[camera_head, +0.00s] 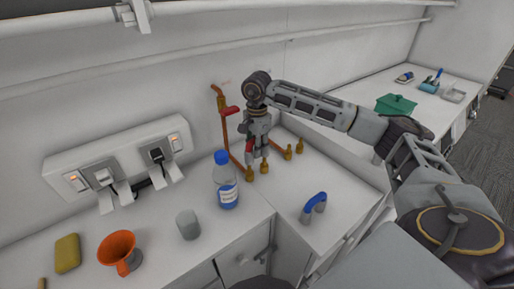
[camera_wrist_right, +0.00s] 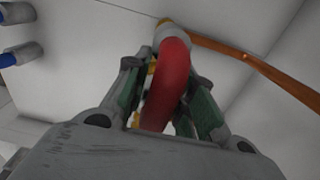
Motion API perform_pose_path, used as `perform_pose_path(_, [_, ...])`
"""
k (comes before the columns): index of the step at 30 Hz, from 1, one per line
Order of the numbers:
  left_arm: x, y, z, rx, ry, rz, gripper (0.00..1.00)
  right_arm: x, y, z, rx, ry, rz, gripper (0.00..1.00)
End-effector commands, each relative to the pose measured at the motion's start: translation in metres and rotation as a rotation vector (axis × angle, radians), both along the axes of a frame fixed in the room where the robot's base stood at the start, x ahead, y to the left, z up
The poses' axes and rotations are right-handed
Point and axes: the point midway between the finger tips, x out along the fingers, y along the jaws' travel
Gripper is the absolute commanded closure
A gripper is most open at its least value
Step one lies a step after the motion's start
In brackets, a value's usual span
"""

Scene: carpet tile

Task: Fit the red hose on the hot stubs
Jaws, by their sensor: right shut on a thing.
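My right gripper (camera_head: 257,158) points down over the back corner of the counter and is shut on the red hose. In the right wrist view the red hose (camera_wrist_right: 170,85) is a curved tube between my fingers (camera_wrist_right: 165,95), with a grey end cuff (camera_wrist_right: 173,38). Brass shows right behind that cuff; I cannot tell whether the cuff is on a stub. The head view shows brass stubs (camera_head: 264,168) beside the fingers and more brass stubs (camera_head: 288,153) to their right. A copper pipe (camera_head: 225,125) with a red handle (camera_head: 230,110) rises at the wall. My left gripper is out of view.
A bottle with a blue cap (camera_head: 226,186) is close left of the gripper. A grey cup (camera_head: 188,224), an orange funnel (camera_head: 118,250) and a yellow sponge (camera_head: 67,253) are further left. A green box (camera_head: 396,105) stands right.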

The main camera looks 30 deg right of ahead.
Motion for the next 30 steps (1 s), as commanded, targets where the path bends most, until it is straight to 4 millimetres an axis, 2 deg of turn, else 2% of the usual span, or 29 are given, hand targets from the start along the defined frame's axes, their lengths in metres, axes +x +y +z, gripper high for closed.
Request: perform_pose_path(30, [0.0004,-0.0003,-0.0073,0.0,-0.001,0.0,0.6,-0.0001,0.0001,-0.0077,0.0,0.0,0.0,1.0])
